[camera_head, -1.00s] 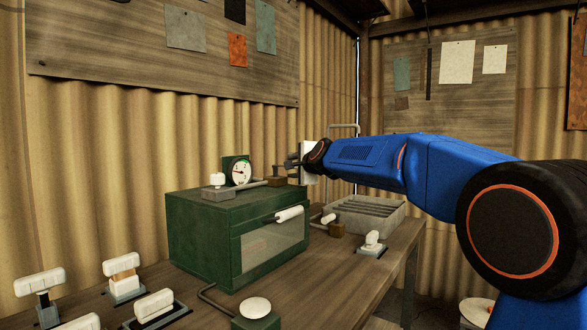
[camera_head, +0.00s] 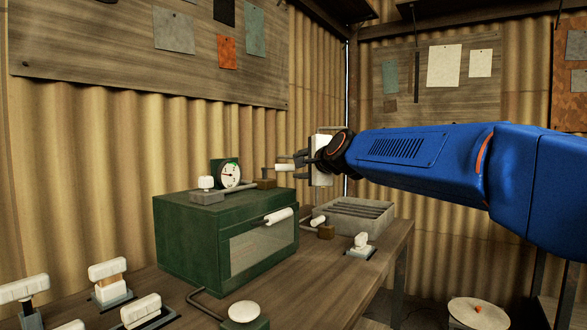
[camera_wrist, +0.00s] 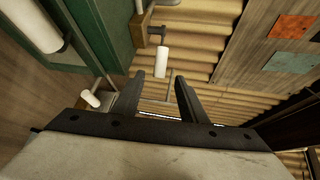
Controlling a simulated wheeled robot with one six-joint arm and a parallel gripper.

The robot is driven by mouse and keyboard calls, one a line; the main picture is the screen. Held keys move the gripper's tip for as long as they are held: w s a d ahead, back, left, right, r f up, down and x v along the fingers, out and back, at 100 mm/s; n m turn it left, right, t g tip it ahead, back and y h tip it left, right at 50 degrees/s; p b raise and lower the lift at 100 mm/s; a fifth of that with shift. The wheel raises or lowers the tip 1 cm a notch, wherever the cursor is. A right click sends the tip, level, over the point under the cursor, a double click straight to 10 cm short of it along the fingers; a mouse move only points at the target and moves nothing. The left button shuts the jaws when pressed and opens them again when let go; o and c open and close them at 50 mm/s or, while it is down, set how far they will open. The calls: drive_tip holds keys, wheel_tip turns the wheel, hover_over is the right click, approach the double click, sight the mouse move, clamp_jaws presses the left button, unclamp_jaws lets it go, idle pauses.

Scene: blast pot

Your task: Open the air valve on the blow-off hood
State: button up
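The blow-off hood (camera_head: 190,235) is a dark green box with a window on the bench. A round gauge (camera_head: 231,175) and a pipe with a brown valve block (camera_head: 265,183) are at its top. A short white handle (camera_wrist: 162,62) shows beside the block in the wrist view and looks like the air valve's handle. My gripper (camera_head: 291,160) is just right of the block. In the wrist view my gripper (camera_wrist: 160,76) is open, its fingertips on either side of the handle's near end. I cannot tell whether they touch it.
A white door handle (camera_head: 278,216) sticks out from the hood's front. A ribbed grey tray (camera_head: 352,208) and a small white-topped lever (camera_head: 361,242) are to the right. Several white-handled levers, including one (camera_head: 141,311), stand at the front left. Bare bench (camera_head: 300,285) lies in front.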

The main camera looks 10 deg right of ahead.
drive_tip(key=shift+v, duration=1.65)
